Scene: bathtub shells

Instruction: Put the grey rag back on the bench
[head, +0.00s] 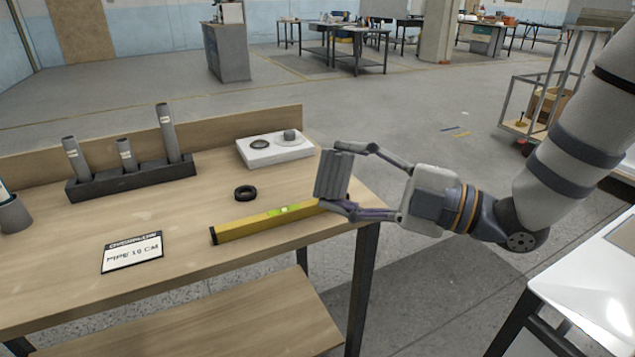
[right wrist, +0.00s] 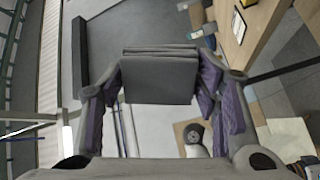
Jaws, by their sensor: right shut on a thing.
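The grey rag (head: 333,174) is a folded, flat-sided bundle. My right gripper (head: 354,178) is shut on it, with one finger on each side. In the right wrist view the rag (right wrist: 160,78) sits between the two fingers. In the head view the rag shows in front of the right end of the wooden bench (head: 185,205) and hides the far end of the yellow level. I cannot tell its exact height over the bench top. The bench also shows at the upper right of the right wrist view (right wrist: 268,35). My left gripper is out of view.
A white table (head: 600,270) stands at right. Bare wood lies left of the ring.

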